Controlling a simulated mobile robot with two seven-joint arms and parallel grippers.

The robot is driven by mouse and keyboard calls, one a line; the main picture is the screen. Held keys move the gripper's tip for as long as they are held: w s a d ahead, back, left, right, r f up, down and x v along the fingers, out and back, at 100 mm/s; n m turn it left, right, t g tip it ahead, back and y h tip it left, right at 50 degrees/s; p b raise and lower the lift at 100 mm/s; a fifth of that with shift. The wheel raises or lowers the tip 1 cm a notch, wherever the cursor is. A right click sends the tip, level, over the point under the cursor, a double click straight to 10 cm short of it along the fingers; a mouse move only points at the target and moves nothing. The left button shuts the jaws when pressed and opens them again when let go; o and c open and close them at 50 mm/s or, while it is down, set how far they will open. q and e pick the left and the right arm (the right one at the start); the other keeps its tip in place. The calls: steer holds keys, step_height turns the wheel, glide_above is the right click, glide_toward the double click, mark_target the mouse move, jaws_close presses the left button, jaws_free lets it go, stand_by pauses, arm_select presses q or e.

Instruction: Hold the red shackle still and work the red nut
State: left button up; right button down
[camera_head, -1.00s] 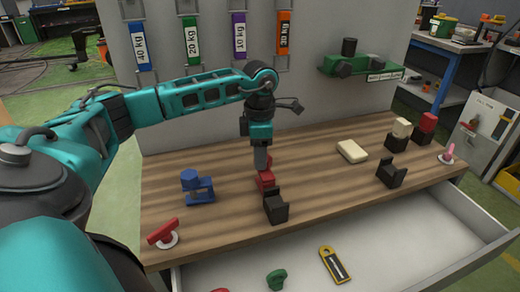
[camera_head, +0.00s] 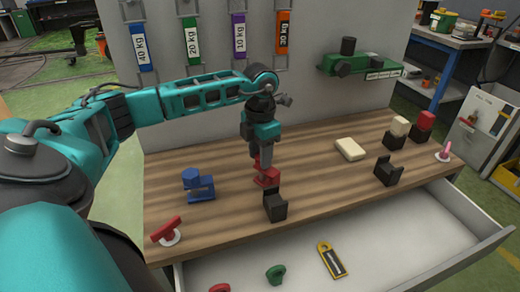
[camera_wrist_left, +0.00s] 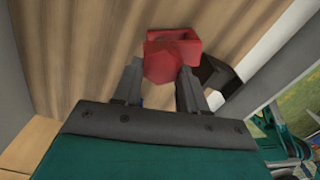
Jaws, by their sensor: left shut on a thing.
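The red shackle (camera_head: 268,179) stands on the wooden bench, just behind a black block. My left gripper (camera_head: 262,158) points down from above it, shut on the red nut (camera_wrist_left: 160,66) at the shackle's top. In the left wrist view, the nut lies between the tips of my left gripper (camera_wrist_left: 158,84), with the red shackle (camera_wrist_left: 186,38) beyond it. The fingers partly hide the nut in the head view. My right gripper is in neither view, and nothing else is seen holding the shackle.
A blue shackle (camera_head: 202,190) stands to the left and a black block (camera_head: 275,206) close in front. A cream block (camera_head: 350,149) and another black block (camera_head: 388,172) lie to the right. The open drawer (camera_head: 385,250) juts out in front; a grey panel (camera_head: 215,100) rises behind.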

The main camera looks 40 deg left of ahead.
arm_select(q)
steer(key=shift+n, duration=0.3)
steer(key=n+p, duration=0.2)
steer(key=n, duration=0.2)
steer(key=shift+d, duration=0.2)
steer(key=shift+n, duration=0.8)
